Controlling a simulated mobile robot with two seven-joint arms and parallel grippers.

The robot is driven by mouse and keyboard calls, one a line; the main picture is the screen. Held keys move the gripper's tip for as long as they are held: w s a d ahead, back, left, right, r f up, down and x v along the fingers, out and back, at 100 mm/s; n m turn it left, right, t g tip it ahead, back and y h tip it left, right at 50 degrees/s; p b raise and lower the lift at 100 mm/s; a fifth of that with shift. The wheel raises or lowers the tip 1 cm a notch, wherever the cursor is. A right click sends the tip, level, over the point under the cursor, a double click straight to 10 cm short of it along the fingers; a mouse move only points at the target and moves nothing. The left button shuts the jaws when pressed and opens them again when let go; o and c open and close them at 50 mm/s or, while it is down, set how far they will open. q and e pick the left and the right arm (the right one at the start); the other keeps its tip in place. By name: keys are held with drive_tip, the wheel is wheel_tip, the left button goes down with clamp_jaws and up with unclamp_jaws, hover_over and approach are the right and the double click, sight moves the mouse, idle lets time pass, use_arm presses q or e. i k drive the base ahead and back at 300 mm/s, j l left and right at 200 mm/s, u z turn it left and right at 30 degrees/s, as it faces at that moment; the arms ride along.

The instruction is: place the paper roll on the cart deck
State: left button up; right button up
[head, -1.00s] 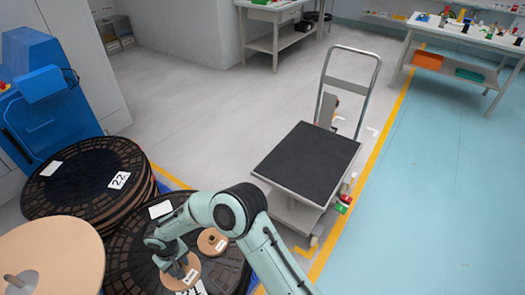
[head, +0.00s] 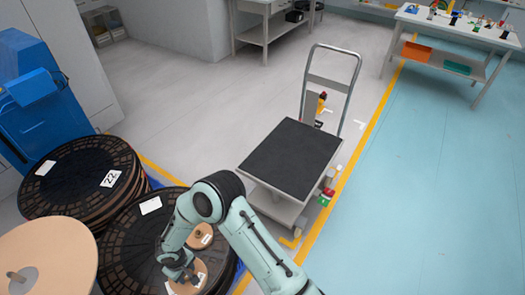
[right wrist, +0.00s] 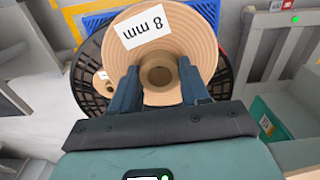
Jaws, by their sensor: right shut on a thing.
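The paper roll (head: 187,279) is a tan disc with a white label, at the bottom of the head view over a black slatted reel stack. In the right wrist view the roll (right wrist: 180,30) has an "8 mm" label and a round core. My right gripper (right wrist: 158,76) is shut on the roll, its fingers on both sides of the core. In the head view the right gripper (head: 178,268) is partly hidden by its own arm. Whether the roll touches the stack is unclear. The cart deck (head: 291,158) is dark, flat and empty, right of the stack. My left gripper is out of view.
A smaller tan roll (head: 200,236) lies on the black reel stack (head: 118,250). Another black stack (head: 75,185) and a large tan disc (head: 60,250) stand left. The cart's handle (head: 338,85) rises at its far end. Open grey floor (head: 190,110) lies beyond.

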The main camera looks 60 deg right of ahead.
sight(294, 167)
drive_tip(key=k+l, duration=0.7)
drive_tip(key=l, duration=0.25)
drive_tip(key=k+l+u, duration=0.1)
drive_tip(key=l, duration=0.3)
drive_tip(key=k+l, duration=0.15)
drive_tip(key=l, duration=0.2)
drive_tip(key=k+l+u, duration=0.1)
drive_tip(key=l, duration=0.25)
drive_tip(key=k+l, duration=0.15)
drive_tip(key=l, duration=0.2)
drive_tip(key=l+u, duration=0.1)
drive_tip(key=l, duration=0.8)
drive_tip(key=i+l, duration=0.15)
drive_tip(key=l, duration=0.15)
drive_tip(key=i+l, duration=0.1)
drive_tip(key=l, duration=0.2)
drive_tip(key=i+l, duration=0.15)
drive_tip(key=l, duration=0.2)
drive_tip(key=j+u, duration=0.05)
